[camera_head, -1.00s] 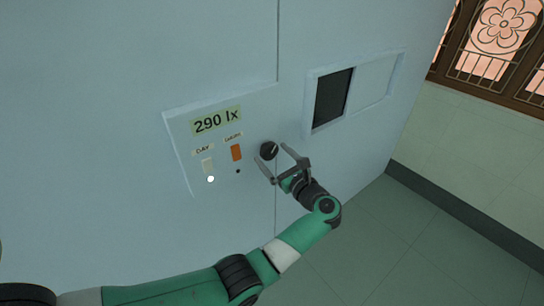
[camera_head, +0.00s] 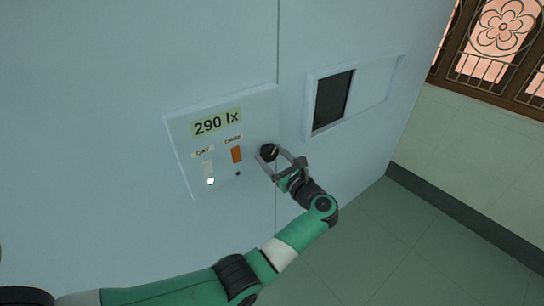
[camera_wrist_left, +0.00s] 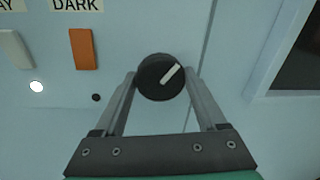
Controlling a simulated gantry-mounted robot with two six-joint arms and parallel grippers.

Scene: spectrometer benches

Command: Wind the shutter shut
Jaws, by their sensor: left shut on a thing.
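A round black knob (camera_head: 268,152) with a white pointer mark sits on the pale blue wall, to the right of the control panel. It also shows in the left wrist view (camera_wrist_left: 160,77), its mark tilted toward the upper right. My left gripper (camera_head: 273,155) is shut on the knob, with one finger on each side. The shutter window (camera_head: 311,100) is in a light frame at the upper right. Its left part is a dark opening (camera_head: 332,100) and its right part is covered by a pale panel (camera_head: 374,82). My right gripper is out of view.
The control panel (camera_head: 184,150) reads 290 lx. It has a pale DAY switch (camera_head: 208,168) and an orange DARK switch (camera_head: 236,155). The lamp (camera_head: 211,181) under DAY glows white; the one under DARK (camera_head: 238,173) is dark. Floor is clear at right.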

